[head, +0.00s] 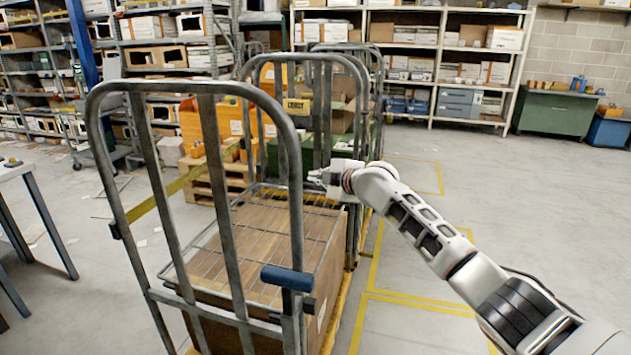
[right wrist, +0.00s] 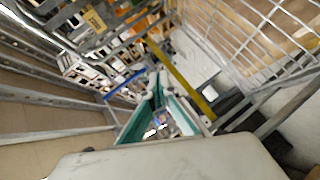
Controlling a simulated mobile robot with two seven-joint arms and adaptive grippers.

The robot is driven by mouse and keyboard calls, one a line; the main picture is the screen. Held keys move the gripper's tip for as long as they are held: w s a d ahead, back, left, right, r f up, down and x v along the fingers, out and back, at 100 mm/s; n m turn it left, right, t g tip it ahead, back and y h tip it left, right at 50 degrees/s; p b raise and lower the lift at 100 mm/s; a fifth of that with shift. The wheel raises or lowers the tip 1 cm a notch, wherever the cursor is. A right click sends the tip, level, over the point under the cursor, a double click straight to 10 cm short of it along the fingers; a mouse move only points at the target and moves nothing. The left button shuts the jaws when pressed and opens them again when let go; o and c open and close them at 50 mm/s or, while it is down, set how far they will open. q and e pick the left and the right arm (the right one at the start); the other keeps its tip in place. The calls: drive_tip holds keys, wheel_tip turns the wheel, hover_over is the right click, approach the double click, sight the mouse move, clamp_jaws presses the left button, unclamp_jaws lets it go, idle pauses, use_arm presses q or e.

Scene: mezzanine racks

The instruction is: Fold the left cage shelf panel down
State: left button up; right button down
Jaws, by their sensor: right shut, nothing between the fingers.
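The near cage trolley (head: 205,90) has a grey tube frame with a blue handle grip (head: 287,279). Its wire shelf panel (head: 262,242) lies roughly level inside the cage, over a brown box (head: 325,262). Wire mesh also shows at the upper right of the right wrist view (right wrist: 262,35). My right gripper (head: 320,178) is beyond the panel's far right corner, by the cage's rear uprights. In the right wrist view its teal-padded fingers (right wrist: 158,88) are shut and empty. Whether it touches the frame I cannot tell. My left gripper is out of view.
A yellow strap (head: 165,195) crosses the near cage's left side. A table (head: 15,172) is at the left. Floor at the right is clear, with yellow lines.

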drive_tip(key=v, duration=1.2)
idle(0.3)
drive_tip(key=shift+d+f, duration=0.1)
